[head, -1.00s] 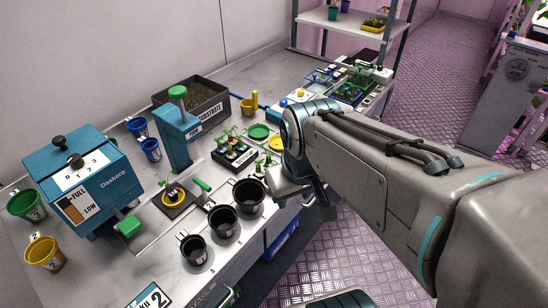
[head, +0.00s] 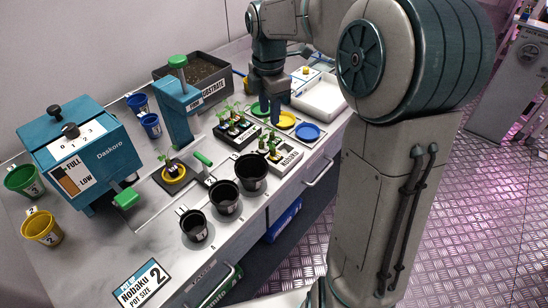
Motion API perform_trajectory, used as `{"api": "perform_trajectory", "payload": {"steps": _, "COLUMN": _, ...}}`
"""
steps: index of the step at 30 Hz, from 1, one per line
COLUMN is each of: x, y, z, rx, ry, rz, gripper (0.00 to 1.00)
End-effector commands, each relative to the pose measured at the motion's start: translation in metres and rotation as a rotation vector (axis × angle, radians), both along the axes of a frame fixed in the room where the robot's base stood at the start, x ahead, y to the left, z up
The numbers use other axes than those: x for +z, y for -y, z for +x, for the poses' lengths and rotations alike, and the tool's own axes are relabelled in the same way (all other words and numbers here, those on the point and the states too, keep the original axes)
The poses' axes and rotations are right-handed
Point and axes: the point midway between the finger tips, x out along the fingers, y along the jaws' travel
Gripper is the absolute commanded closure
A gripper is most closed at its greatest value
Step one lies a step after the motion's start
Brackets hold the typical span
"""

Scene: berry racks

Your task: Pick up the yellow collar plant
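A small green seedling (head: 169,158) stands in a yellow collar (head: 175,180) on the bench, in front of the teal post-like device. It is upright and nothing touches it from above. My gripper (head: 271,115) points down above the back right of the bench, near the coloured discs and seedling trays. It is well to the right of the yellow collar plant and apart from it. Its fingers are small and dark here, and I cannot tell whether they are open.
Three black pots (head: 224,197) stand in a row right of the plant. Seedlings stand in a black tray (head: 254,137) and a grey Nobaku tray (head: 290,160). A green lever (head: 126,198) and the teal Daskoro box (head: 110,150) are at left. A yellow disc (head: 285,120) lies behind the trays.

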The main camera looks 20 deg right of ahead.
Motion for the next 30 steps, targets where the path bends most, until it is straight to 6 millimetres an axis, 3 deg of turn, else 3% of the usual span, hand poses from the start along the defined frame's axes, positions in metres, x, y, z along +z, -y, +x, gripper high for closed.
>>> {"api": "perform_trajectory", "payload": {"steps": 9, "x": -0.061, "y": 0.001, "z": -0.001, "rx": 0.0, "ry": -0.004, "rz": 0.001, "gripper": 0.62}}
{"api": "perform_trajectory", "payload": {"steps": 17, "x": -0.081, "y": 0.002, "z": -0.001, "rx": -0.001, "ry": -0.002, "rz": 0.0, "gripper": 0.62}}
{"api": "perform_trajectory", "payload": {"steps": 25, "x": -0.119, "y": 0.011, "z": -0.001, "rx": -0.001, "ry": -0.003, "rz": 0.0, "gripper": 0.62}}
{"api": "perform_trajectory", "payload": {"steps": 30, "x": -0.129, "y": 0.011, "z": -0.001, "rx": -0.001, "ry": -0.001, "rz": 0.0, "gripper": 0.62}}
